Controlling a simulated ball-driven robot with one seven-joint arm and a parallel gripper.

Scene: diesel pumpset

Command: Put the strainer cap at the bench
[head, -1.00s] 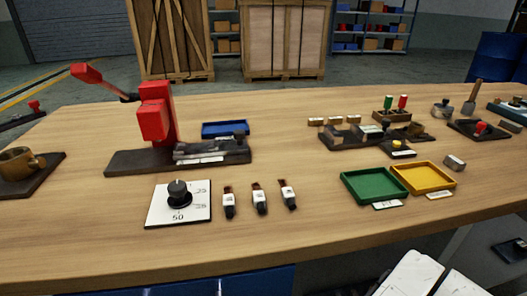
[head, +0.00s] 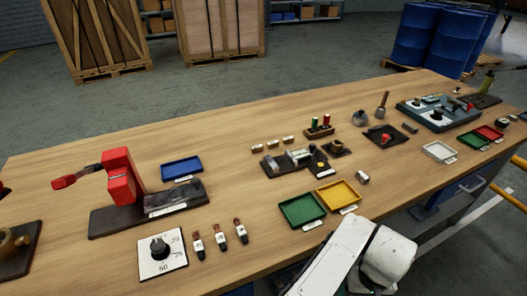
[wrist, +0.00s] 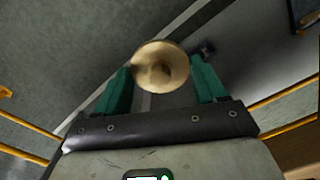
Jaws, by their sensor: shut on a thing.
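In the wrist view, a round brass-coloured cap (wrist: 161,67), with a small raised centre, sits between the green fingers of my gripper (wrist: 163,72). It looks like the strainer cap, and my gripper is shut on it. Blurred floor and yellow rails show behind it, so it is held clear of the bench top. The long wooden bench (head: 85,147) fills the head view. My white arm shows at the bench's front edge in the head view, but my gripper and the cap are out of that view.
A green tray (head: 302,210) and yellow tray (head: 338,195) lie near the front edge. A red press (head: 122,178), a dial plate (head: 162,253) and a blue tray (head: 181,168) stand left. A white tray (head: 439,151) is at right. Bare wood lies between the groups. Blue drums (head: 457,47) stand behind.

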